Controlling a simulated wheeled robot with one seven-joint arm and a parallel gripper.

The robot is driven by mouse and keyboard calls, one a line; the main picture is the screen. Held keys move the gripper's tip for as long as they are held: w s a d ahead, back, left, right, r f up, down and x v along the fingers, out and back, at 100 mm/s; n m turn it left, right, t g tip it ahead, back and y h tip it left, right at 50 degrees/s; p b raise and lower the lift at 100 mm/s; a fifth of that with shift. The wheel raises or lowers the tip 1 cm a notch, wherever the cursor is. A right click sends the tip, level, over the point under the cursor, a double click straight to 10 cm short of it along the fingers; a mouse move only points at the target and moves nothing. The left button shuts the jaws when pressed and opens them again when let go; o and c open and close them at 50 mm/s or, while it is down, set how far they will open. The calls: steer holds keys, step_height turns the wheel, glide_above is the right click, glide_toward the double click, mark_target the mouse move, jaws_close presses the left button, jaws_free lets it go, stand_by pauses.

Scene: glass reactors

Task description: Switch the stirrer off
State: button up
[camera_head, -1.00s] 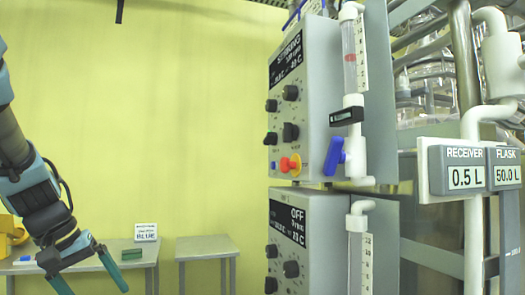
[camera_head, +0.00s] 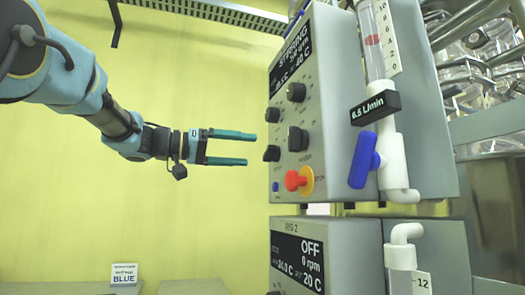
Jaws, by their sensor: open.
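The upper grey control box (camera_head: 330,150) on the right has a black display (camera_head: 291,58) reading "STIRRING" with rpm and temperature lines. Below it are black knobs: upper right (camera_head: 296,92), upper left (camera_head: 272,115), lower right (camera_head: 297,138) and lower left (camera_head: 271,153). Their labels are too small to read. A red mushroom button (camera_head: 293,180) on a yellow ring and a small blue button (camera_head: 275,187) sit lower down. My gripper (camera_head: 251,149) is open and empty. It points right at the panel, left of the knobs and apparently not touching.
A second box (camera_head: 340,250) below shows "OFF" and 0 rpm. A flow meter with a blue valve handle (camera_head: 364,160) and a "6.5 L/min" tag (camera_head: 375,108) is on the upper box's right side. The space before the yellow wall is free.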

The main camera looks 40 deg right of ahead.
mark_target(265, 152)
steer(key=p+x, duration=0.1)
steer(key=x, duration=0.4)
steer(key=shift+s+d, duration=0.15)
steer(key=shift+d, duration=0.15)
steer(key=shift+c, duration=0.2)
steer(key=c, duration=1.3)
steer(key=shift+c, duration=0.2)
